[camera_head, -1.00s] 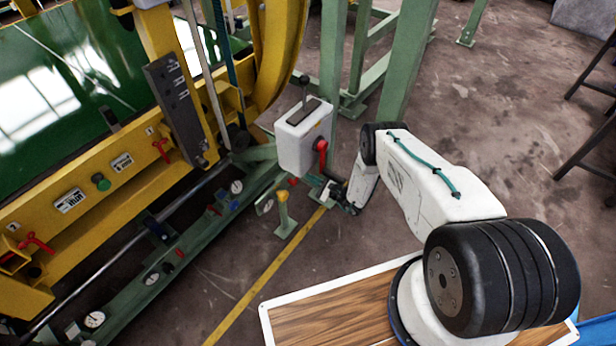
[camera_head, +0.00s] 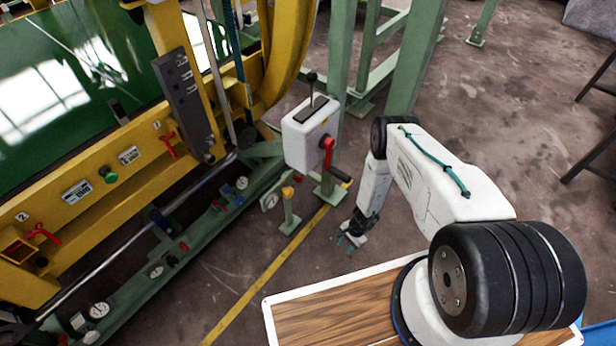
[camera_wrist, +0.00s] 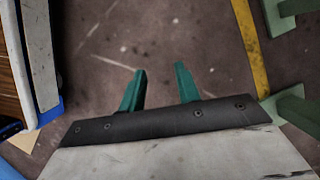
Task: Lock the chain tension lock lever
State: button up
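A pale grey box (camera_head: 306,135) on a green post carries a red lever (camera_head: 327,150) with a black handle pointing down to the right, and a black lever (camera_head: 311,88) upright on top. Two red levers sit on the yellow machine frame, one by label 1 (camera_head: 167,145) and one by label 2 (camera_head: 42,233). I cannot tell which is the chain tension lock lever. My gripper (camera_head: 350,241) points down toward the floor, below and right of the box, apart from every lever. In the wrist view its green fingers (camera_wrist: 160,84) are spread with nothing between them.
A short yellow-topped post (camera_head: 289,211) stands left of my gripper. Green posts (camera_head: 411,60) rise behind the arm. A green rail with gauges (camera_head: 157,271) runs along the machine. A wood-topped surface (camera_head: 330,318) is in front. Floor around the gripper is clear.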

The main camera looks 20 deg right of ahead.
jog(key=w+d+n+t+h, duration=0.1)
jog(key=w+d+n+h, duration=0.15)
jog(key=d+h, duration=0.35)
jog(key=w+d+r+n+t+h, duration=0.1)
jog(key=w+d+r+n+t, duration=0.25)
jog(key=w+t, duration=0.45)
jog(key=w+a+r+n+t+y, duration=0.2)
jog(key=w+a+r+t+y, duration=0.25)
jog(key=a+r, duration=0.35)
jog(key=w+a+r+n+t+y, duration=0.35)
jog(key=a+r+y, duration=0.25)
jog(key=a+r, duration=0.25)
jog(key=x, duration=0.6)
jog(key=shift+w+r+m+t, duration=0.3)
jog(key=shift+w+m+t, duration=0.1)
jog(key=shift+w+m, duration=0.05)
jog(key=shift+h, duration=0.25)
grip_shut()
